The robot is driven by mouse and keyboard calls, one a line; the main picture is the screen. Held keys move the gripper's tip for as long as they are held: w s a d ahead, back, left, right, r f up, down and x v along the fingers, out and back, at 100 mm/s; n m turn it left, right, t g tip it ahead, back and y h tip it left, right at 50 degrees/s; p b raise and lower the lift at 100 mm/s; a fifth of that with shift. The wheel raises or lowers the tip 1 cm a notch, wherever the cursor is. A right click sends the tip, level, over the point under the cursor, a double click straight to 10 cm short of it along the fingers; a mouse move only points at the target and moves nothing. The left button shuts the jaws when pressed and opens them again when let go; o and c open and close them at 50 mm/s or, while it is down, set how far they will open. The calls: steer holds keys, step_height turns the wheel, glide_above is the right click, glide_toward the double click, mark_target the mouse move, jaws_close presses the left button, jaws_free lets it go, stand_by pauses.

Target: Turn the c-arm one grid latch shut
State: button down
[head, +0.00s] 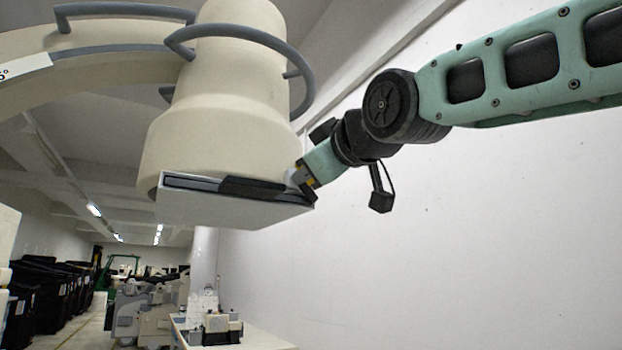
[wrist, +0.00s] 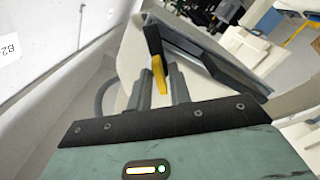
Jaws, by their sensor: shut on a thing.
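The c-arm's cream detector housing (head: 220,110) hangs at the upper left in the head view. A flat pale box (head: 235,213) sits at its lower end, with a dark slot and a black bar (head: 252,188) along its front edge. My gripper (head: 304,182) is at the right corner of this box. In the wrist view my gripper (wrist: 160,88) is shut on the grid latch (wrist: 159,72), a small yellow piece with a black upper part. The dark-edged slot (wrist: 205,50) runs off to the right of it. The fingers hide the latch's lower end.
Grey curved rails (head: 240,36) loop around the housing. A plain white wall (head: 450,220) stands on the right, with free room before it. Below and farther back are a table with equipment (head: 215,325) and dark covered carts (head: 50,290).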

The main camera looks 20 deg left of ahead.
steer(key=shift+f+m+b, duration=0.15)
steer(key=shift+m+b, duration=0.9)
steer(key=shift+m, duration=3.15)
steer(key=c, duration=1.5)
jaws_free()
steer(key=shift+s+d, duration=0.1)
steer(key=b+v, duration=0.5)
steer(key=v, duration=1.2)
steer(key=shift+s, duration=0.15)
